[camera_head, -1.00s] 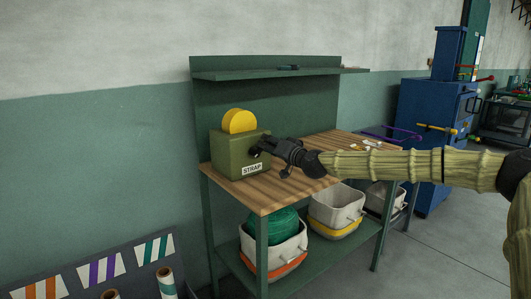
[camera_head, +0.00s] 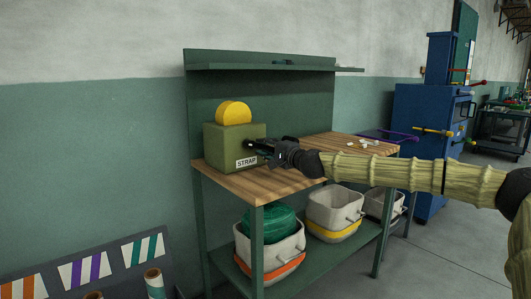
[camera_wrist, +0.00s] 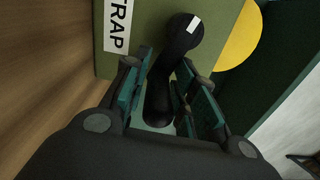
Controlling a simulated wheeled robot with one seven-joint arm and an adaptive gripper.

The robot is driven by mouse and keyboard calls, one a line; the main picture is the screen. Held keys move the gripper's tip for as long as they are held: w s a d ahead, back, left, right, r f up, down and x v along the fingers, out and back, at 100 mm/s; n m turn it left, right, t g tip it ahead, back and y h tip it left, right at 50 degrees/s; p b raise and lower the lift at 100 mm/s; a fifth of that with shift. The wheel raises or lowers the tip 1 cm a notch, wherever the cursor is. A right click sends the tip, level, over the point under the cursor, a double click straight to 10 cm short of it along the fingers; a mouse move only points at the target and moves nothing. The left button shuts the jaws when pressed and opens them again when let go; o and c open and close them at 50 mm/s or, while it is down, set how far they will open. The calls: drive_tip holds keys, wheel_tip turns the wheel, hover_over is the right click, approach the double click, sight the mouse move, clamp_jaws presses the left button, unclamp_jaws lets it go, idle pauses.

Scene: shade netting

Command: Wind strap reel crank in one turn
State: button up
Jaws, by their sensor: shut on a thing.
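The strap reel is an olive-green box (camera_head: 221,146) with a "STRAP" label (camera_head: 246,162) and a yellow disc (camera_head: 233,113) on top, at the left end of the wooden bench. My gripper (camera_head: 258,148) reaches in from the right, at the box's right side. In the wrist view, a black crank (camera_wrist: 182,38) with a white mark is on the box face. Its handle (camera_wrist: 160,100) lies between the fingers of my gripper (camera_wrist: 168,98), which are shut on it. In the head view my gripper hides the crank.
The wooden bench top (camera_head: 262,186) is clear in front of the box. Small white pieces (camera_head: 368,143) and a purple-handled tool (camera_head: 397,135) lie at its far right. A shelf (camera_head: 270,67) runs above. Bins (camera_head: 334,211) stand below. A blue cabinet (camera_head: 432,140) is at the right.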

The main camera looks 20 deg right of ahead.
drive_tip(key=f+m+b, duration=0.1)
drive_tip(key=a+f+m+b, duration=0.1)
drive_tip(key=m+b, duration=0.1)
drive_tip(key=f+m+b, duration=0.1)
drive_tip(key=m, duration=0.1)
drive_tip(key=shift+s+a+f, duration=0.25)
drive_tip(key=shift+f, duration=0.15)
drive_tip(key=m, duration=0.1)
drive_tip(key=m+b, duration=0.1)
drive_tip(key=b, duration=0.1)
drive_tip(key=shift+s+a+f+m, duration=0.15)
drive_tip(key=shift+a+f+m, duration=0.1)
drive_tip(key=shift+a+m, duration=0.15)
drive_tip(key=shift+s+a+m+b, duration=0.15)
drive_tip(key=shift+a+m+b, duration=0.3)
drive_tip(key=shift+m+b, duration=0.45)
drive_tip(key=shift+o, duration=0.3)
drive_tip(key=shift+m, duration=0.3)
drive_tip(key=o, duration=0.8)
drive_tip(key=shift+a+r, duration=0.1)
drive_tip(key=shift+s+d+r, duration=0.1)
drive_tip(key=shift+d+r, duration=0.05)
drive_tip(key=shift+d, duration=0.05)
drive_tip(key=shift+s+d+r, duration=0.1)
drive_tip(key=shift+s+d, duration=0.15)
drive_tip(key=shift+s, duration=0.2)
drive_tip(key=v, duration=1.1)
drive_tip(key=shift+a, duration=0.15)
